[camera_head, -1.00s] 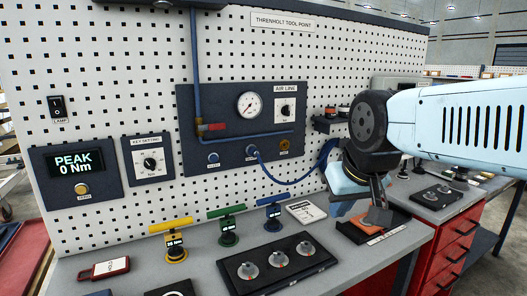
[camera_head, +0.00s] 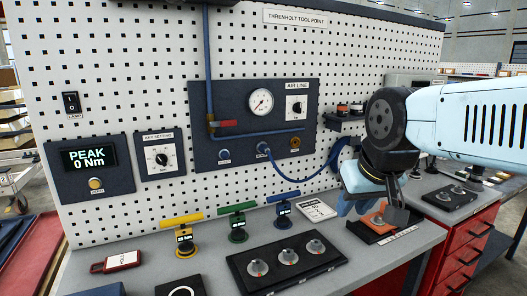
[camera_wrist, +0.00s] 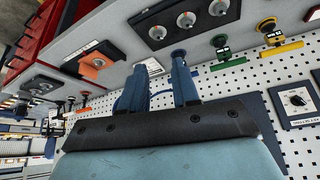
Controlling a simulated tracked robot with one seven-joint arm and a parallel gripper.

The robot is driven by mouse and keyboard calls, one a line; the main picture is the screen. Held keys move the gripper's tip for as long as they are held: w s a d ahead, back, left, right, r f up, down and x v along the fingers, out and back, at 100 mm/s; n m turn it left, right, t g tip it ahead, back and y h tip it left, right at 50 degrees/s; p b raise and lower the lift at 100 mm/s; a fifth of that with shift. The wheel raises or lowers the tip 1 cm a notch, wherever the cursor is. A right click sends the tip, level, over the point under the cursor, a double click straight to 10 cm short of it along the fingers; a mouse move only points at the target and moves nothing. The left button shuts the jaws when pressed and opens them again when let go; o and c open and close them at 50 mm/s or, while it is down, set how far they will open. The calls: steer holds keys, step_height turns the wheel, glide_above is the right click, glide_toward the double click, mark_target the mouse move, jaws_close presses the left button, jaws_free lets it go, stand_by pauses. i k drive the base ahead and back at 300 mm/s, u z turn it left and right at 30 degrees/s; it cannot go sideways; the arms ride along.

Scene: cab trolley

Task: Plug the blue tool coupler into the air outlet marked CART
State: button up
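The dark air line panel (camera_head: 256,120) has a gauge and a row of outlets: a blue-ringed left one (camera_head: 224,155), a middle one with a blue fitting and hose (camera_head: 263,148), and a brass one (camera_head: 295,143). Their labels are too small to read, so I cannot tell which is CART. The blue hose (camera_head: 300,180) sags from the middle fitting and rises right, where its far end is hidden behind my arm. I cannot clearly make out the tool coupler. My gripper (camera_head: 372,208) is right of the panel, above the bench. In the wrist view, its fingers (camera_wrist: 157,88) are apart with nothing visibly held.
Yellow (camera_head: 183,235), green (camera_head: 238,225) and blue (camera_head: 283,211) tools stand on the bench. A black tray with several knobs (camera_head: 287,262) is in front. An orange pad (camera_head: 376,219) lies below my gripper. A small shelf (camera_head: 345,122) is right of the panel.

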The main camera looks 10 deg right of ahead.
mark_target(264, 148)
steer(key=u, duration=0.85)
steer(key=i, duration=0.1)
steer(key=z, duration=2.75)
steer(key=k, duration=1.5)
steer(key=u, duration=0.3)
steer(key=i, duration=1)
steer(key=u, duration=0.1)
